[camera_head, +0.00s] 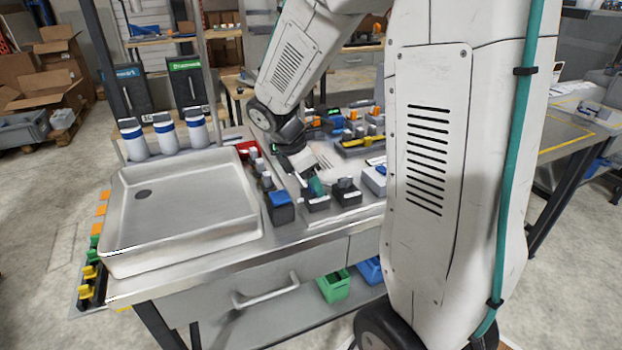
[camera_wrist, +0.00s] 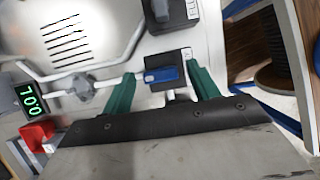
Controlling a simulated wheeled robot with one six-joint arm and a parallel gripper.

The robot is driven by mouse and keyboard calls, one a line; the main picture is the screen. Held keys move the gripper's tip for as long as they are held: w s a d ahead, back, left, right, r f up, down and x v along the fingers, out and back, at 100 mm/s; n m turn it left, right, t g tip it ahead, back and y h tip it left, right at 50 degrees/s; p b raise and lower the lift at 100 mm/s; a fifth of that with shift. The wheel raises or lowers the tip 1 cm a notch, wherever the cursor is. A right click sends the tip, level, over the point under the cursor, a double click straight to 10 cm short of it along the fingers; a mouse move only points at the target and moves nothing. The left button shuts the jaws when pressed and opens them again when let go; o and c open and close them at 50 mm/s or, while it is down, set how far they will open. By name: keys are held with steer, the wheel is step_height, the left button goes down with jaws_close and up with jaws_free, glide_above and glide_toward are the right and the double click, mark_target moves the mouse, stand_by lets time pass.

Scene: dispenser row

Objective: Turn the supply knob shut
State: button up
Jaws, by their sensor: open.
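In the wrist view, a blue bar-shaped knob (camera_wrist: 161,75) sits on a dark square box on a white panel. My gripper (camera_wrist: 162,72) is open, with one teal finger on each side of this box and a gap between each finger and the knob. The knob's bar lies roughly crosswise, from finger to finger. I cannot read a label that names it as the supply knob. In the head view my gripper (camera_head: 316,187) is low over the bench among small dark boxes, and it partly hides the knob there.
A second dark box with a grey knob (camera_wrist: 162,10) stands beyond the blue one. Grey pipes meet at a fitting (camera_wrist: 80,87) on the left, near a green digital display (camera_wrist: 30,101) and a red part (camera_wrist: 37,134). A metal sink tray (camera_head: 190,240) lies left on the bench.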

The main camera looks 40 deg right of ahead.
steer(key=shift+f, duration=0.1)
steer(key=shift+c, duration=0.3)
steer(key=c, duration=0.9)
steer(key=shift+c, duration=0.2)
steer(key=shift+m, duration=0.4)
steer(key=m+g+y, duration=0.1)
steer(key=m, duration=0.2)
steer(key=shift+w+m+g, duration=0.1)
steer(key=shift+m+g, duration=0.2)
steer(key=shift+m, duration=0.1)
steer(key=m+g+y, duration=0.1)
steer(key=m, duration=0.3)
steer(key=shift+w+d, duration=0.1)
steer(key=shift+d, duration=0.05)
steer(key=m+y, duration=0.1)
steer(key=m, duration=0.1)
steer(key=m+y, duration=0.1)
steer(key=m, duration=0.2)
steer(key=shift+d+g, duration=0.15)
steer(key=shift+g, duration=0.15)
steer(key=m+y, duration=0.1)
steer(key=m, duration=0.3)
steer(key=shift+d+y, duration=0.1)
steer(key=shift+y, duration=0.2)
steer(key=shift+m, duration=0.3)
